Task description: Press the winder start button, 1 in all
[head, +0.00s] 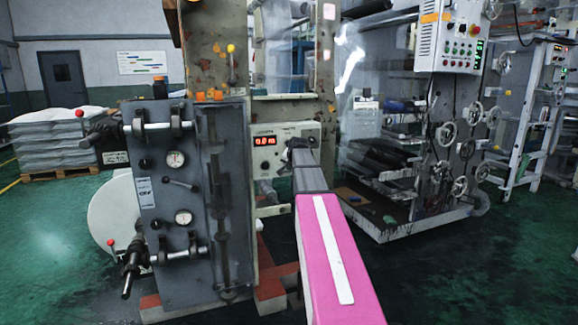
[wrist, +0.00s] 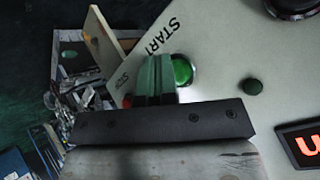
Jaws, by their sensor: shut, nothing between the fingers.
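The winder start button (wrist: 182,71) is a round green button beside the printed word START in the wrist view. My gripper (wrist: 156,64) is shut and empty, its fingertips just left of the green button and overlapping its left edge in the picture. I cannot tell whether they touch it. A red button (wrist: 127,101) with a small label shows partly at the left of the fingers. In the head view my gripper (head: 300,146) is in front of the pale control panel (head: 285,130), and it hides the button there.
A grey machine block with gauges (head: 175,200) stands left of my arm. A machine with handwheels (head: 447,135) stands to the right. Green floor (head: 490,270) is clear at lower right.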

